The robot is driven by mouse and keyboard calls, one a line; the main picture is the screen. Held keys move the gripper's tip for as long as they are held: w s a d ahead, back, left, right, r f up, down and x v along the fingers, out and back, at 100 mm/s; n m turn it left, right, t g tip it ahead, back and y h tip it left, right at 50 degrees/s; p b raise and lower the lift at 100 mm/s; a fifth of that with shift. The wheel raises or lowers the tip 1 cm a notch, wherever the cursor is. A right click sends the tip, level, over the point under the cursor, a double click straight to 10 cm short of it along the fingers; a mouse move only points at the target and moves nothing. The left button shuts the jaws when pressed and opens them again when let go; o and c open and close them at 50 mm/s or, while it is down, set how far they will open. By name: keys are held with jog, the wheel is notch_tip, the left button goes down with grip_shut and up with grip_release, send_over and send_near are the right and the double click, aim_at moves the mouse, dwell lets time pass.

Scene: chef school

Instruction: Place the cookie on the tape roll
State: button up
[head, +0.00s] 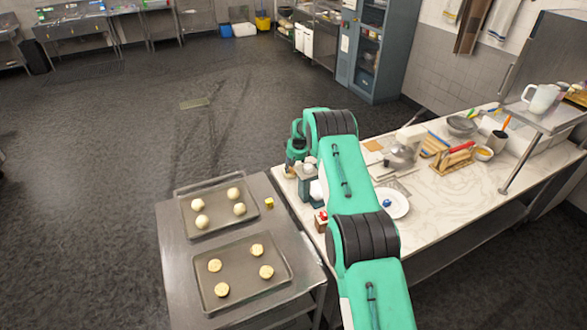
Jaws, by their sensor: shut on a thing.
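My gripper (309,188) hangs down at the left edge of the marble-topped counter, partly behind my green arm. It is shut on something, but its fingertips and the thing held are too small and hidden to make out. Several pale round cookies (257,250) lie on the front baking tray (275,290) on the steel table. A small yellow object (270,203), possibly the tape roll, sits on the steel table right of the back tray. I cannot tell for sure what it is.
The back tray (186,222) holds several pale balls (239,209). My arm covers part of the counter. The floor at left is clear.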

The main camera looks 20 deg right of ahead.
jog(key=shift+f, duration=0.15)
jog(key=o, duration=1.2)
jog(key=shift+b+v, duration=0.65)
jog(key=shift+v, duration=5.45)
